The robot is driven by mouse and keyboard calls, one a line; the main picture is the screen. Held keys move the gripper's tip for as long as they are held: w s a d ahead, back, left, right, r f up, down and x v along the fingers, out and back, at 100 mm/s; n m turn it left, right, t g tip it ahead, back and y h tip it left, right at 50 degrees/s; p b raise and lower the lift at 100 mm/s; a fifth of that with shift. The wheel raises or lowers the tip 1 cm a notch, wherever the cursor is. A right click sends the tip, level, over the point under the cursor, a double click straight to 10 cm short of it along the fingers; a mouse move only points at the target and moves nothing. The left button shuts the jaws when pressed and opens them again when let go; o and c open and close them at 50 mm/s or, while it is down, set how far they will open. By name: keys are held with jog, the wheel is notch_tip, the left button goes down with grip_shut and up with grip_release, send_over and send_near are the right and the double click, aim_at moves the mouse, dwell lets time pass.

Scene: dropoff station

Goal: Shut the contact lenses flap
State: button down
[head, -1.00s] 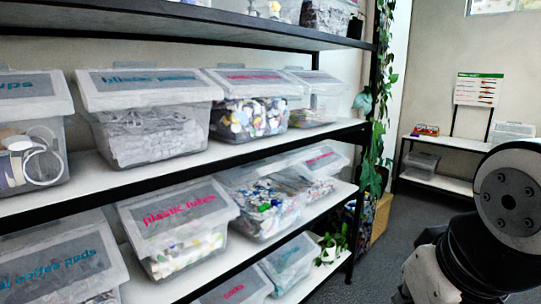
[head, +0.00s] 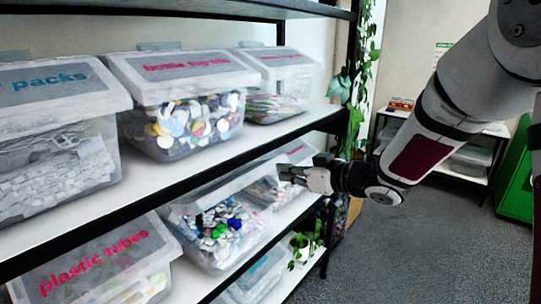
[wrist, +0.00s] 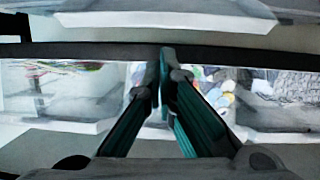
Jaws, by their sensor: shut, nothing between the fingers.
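No label that I can read says contact lenses. On the middle shelf in the head view, a clear bin (head: 222,232) of blue, green and white bits has a pale lid (head: 208,188) with no readable label. Whether this lid is open or shut I cannot tell. My gripper (head: 281,173) is shut and empty, in front of a pink-labelled bin (head: 262,195) to the right of it, partly hiding that bin. In the wrist view my gripper's fingertips (wrist: 164,52) meet in front of a dark shelf edge, with bins of coloured bits behind.
The upper shelf edge (head: 215,165) runs just above the middle-shelf bins. A bin labelled plastic tubes (head: 105,262) stands at the lower left. A bottle tops bin (head: 190,125) is above. Plants hang at the shelf's right end, with open floor (head: 410,245) beyond.

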aim_at(257, 170)
jog(key=shift+g+y, duration=0.3)
jog(key=shift+y, duration=0.2)
jog(key=x, duration=1)
jog(key=shift+w+a+f+p, duration=0.2)
jog(key=shift+a+p, duration=0.05)
jog(key=shift+p, duration=0.05)
jog(key=shift+f, duration=0.1)
